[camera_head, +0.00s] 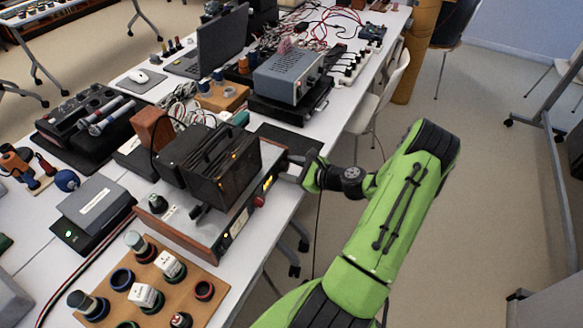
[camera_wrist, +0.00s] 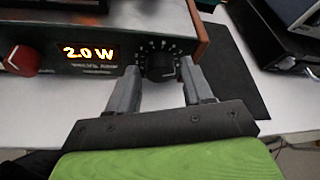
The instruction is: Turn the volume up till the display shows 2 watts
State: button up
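The display (camera_wrist: 90,53) on the front panel of a wood-sided amplifier reads "2.0 W" in lit yellow-orange digits. The black round volume knob (camera_wrist: 160,64) is to its right, with scale marks around it. My gripper (camera_wrist: 160,70) has one grey finger on each side of the knob. A narrow gap seems to show between each fingertip and the knob, so the fingers look open around it. In the head view my gripper (camera_head: 297,172) reaches the right end of the amplifier's front (camera_head: 235,222); the knob is hidden there.
A red knob (camera_wrist: 22,59) sits left of the display. A dark speaker-like box (camera_head: 225,168) stands on the amplifier. A wooden board (camera_head: 205,308) with several knobs and cups lies in front.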

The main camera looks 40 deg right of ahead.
jog(key=shift+o, duration=0.4)
jog(key=shift+s, duration=0.15)
jog(key=p+v, duration=0.3)
jog(key=v, duration=1.2)
jog(key=shift+s, duration=0.2)
jog(key=shift+d+r, duration=0.15)
